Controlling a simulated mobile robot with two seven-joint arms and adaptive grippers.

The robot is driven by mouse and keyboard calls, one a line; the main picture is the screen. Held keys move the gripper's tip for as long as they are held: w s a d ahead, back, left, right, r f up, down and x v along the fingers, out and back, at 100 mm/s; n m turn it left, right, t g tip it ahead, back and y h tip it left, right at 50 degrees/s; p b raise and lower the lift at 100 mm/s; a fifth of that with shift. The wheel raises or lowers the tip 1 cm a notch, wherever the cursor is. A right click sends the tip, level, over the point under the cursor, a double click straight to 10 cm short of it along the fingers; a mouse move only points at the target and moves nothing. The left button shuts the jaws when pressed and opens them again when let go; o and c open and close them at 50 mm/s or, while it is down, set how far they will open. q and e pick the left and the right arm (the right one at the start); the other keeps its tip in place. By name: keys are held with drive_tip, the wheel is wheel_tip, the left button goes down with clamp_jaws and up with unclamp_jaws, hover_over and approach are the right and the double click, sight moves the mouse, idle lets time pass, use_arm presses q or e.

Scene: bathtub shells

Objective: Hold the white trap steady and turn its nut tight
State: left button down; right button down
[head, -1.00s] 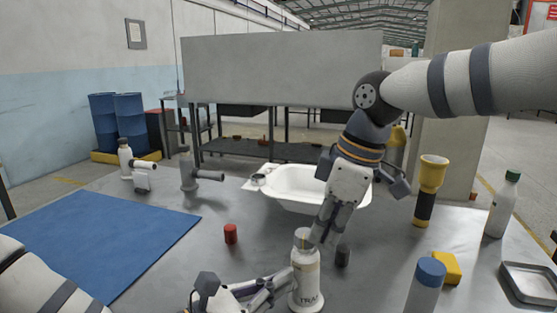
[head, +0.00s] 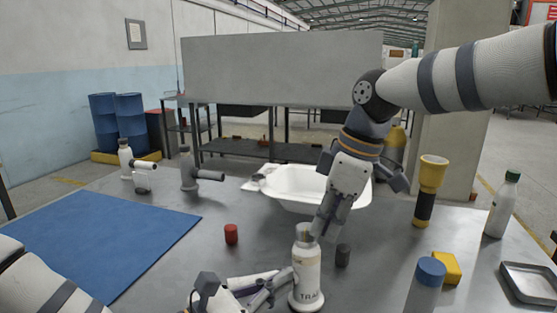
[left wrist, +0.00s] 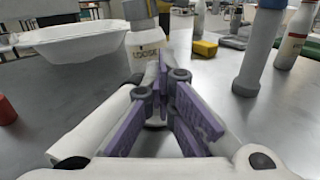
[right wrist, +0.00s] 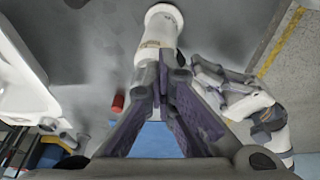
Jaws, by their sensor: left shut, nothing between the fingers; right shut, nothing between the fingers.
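The white trap (head: 306,272) stands upright like a bottle on the grey table, lettering on its front. A grey nut (head: 304,233) is at its top. My left gripper (head: 288,279) is low at the trap's left side, shut and empty; I cannot tell whether it touches. The trap (left wrist: 148,46) is just beyond its fingertips in the left wrist view. My right gripper (head: 318,236) comes down from above beside the nut, shut and empty. In the right wrist view its fingers partly hide the trap (right wrist: 163,28).
A white tub (head: 300,188) stands behind. A red cylinder (head: 231,234) and dark cylinder (head: 343,255) flank the trap. A blue mat (head: 90,240) lies left.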

use_arm(q)
drive_tip(key=shift+f, duration=0.35)
use_arm(e)
drive_tip(key=shift+d+f, duration=0.25)
drive_tip(key=shift+f, duration=0.6)
use_arm(q)
drive_tip(key=shift+w+r, duration=0.15)
use_arm(e)
wheel_tip(320, 180, up, 7)
drive_tip(key=shift+w+d, duration=0.15)
drive_tip(key=shift+d, duration=0.05)
wheel_tip(320, 180, down, 6)
drive_tip(key=s, duration=0.2)
drive_tip(key=shift+s+a, duration=0.1)
